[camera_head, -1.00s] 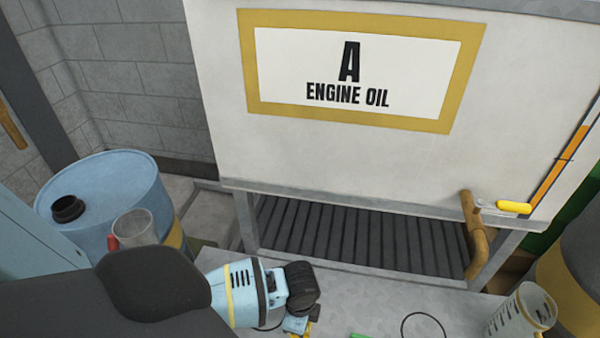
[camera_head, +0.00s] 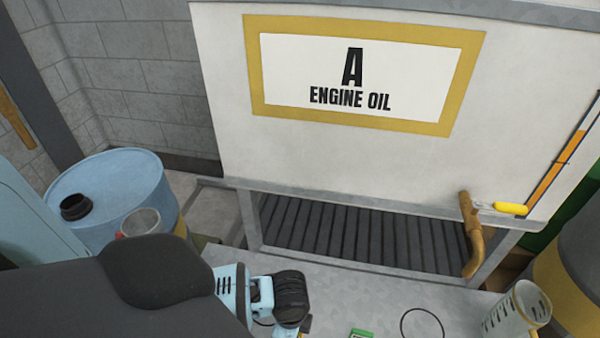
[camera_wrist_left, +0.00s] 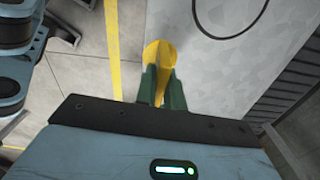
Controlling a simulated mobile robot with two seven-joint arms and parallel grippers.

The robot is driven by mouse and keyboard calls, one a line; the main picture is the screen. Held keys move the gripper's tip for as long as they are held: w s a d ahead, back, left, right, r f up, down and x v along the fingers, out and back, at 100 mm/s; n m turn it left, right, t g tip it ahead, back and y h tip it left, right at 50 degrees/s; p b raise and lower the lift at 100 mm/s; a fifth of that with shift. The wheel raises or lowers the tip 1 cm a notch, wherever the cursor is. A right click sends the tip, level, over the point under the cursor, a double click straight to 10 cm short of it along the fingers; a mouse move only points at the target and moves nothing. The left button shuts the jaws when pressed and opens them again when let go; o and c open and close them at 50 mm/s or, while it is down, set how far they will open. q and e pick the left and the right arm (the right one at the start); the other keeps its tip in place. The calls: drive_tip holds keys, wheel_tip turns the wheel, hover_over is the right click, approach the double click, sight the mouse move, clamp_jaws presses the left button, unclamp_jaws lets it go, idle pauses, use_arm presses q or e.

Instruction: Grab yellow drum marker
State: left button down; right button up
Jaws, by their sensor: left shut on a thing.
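The yellow drum marker (camera_wrist_left: 160,54) shows in the left wrist view as a bright yellow piece with a rounded, flared far end. My left gripper (camera_wrist_left: 162,88) is shut on it, with a dark green finger on each side. The fingers hide part of the marker. In the head view, my left forearm and wrist reach in from the lower left, and I cannot make out the marker there. My right gripper is not in view.
A grey bench (camera_head: 375,300) holds a dark cable loop (camera_head: 422,324), a small green object (camera_head: 362,332) and a clear measuring jug (camera_head: 517,310). Behind stands the engine oil tank (camera_head: 330,165) with a brown pipe (camera_head: 470,235). A blue drum (camera_head: 115,190) stands at the left.

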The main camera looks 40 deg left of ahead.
use_arm(q)
drive_tip(key=s+d+r+p, duration=0.1)
drive_tip(key=s+d, duration=0.2)
drive_tip(key=s, duration=0.7)
